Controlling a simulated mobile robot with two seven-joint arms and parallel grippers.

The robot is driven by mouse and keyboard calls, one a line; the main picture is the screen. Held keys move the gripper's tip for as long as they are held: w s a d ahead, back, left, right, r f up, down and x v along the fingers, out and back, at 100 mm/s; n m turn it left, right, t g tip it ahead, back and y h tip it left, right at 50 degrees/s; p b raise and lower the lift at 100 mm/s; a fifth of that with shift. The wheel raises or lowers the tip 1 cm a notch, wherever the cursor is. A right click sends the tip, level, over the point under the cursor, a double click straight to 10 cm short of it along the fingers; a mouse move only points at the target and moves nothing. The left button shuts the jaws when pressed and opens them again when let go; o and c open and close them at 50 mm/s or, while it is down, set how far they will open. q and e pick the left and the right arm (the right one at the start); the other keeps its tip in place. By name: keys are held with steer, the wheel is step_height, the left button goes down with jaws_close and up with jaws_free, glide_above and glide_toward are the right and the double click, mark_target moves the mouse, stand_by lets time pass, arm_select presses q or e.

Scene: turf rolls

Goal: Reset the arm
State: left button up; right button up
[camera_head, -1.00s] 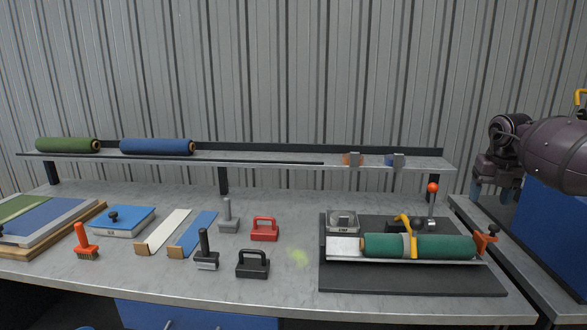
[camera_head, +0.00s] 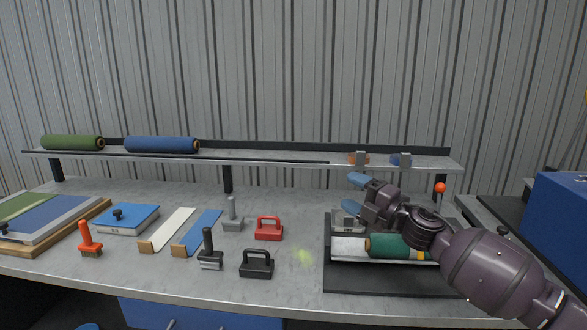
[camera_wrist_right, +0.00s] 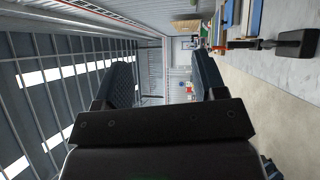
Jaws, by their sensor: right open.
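My right arm reaches in from the lower right in the head view. Its gripper (camera_head: 353,198) hangs over the back left part of the black mat (camera_head: 370,282), pointing left. In the right wrist view the gripper (camera_wrist_right: 163,82) is open, with its two dark fingers wide apart and nothing between them. The green roll (camera_head: 386,246) lies on the metal tray on the mat, its right part hidden behind my arm. My left gripper is not in view.
A shelf (camera_head: 270,160) at the back carries a green turf roll (camera_head: 72,143) and a blue roll (camera_head: 161,145). A red-handled block (camera_head: 269,229), a black-handled block (camera_head: 257,264) and brushes stand on the bench left of the mat. A blue box (camera_head: 562,225) stands at the right.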

steer(key=s+d+f+m+t+h, duration=0.1)
steer(key=s+d+f+m+h, duration=0.3)
steer(key=s+f+m, duration=0.55)
steer(key=s+d+f+m+t+h, duration=0.1)
steer(key=s+d+f+m+h, duration=0.1)
steer(key=s+f+m+h, duration=0.7)
steer(key=s+d+f+m+g, duration=0.2)
steer(key=s+d+f+m, duration=0.2)
steer(key=s+f, duration=0.6)
steer(key=s+d+f+m+g+h, duration=0.1)
steer(key=s+d+f+m+g, duration=0.1)
steer(key=s+f, duration=0.9)
steer(key=s+d+m, duration=0.1)
steer(key=s+m, duration=0.1)
steer(key=s, duration=0.1)
steer(key=shift+s+d+g, duration=0.3)
steer(key=shift+s+d, duration=0.05)
steer(key=shift+d, duration=0.05)
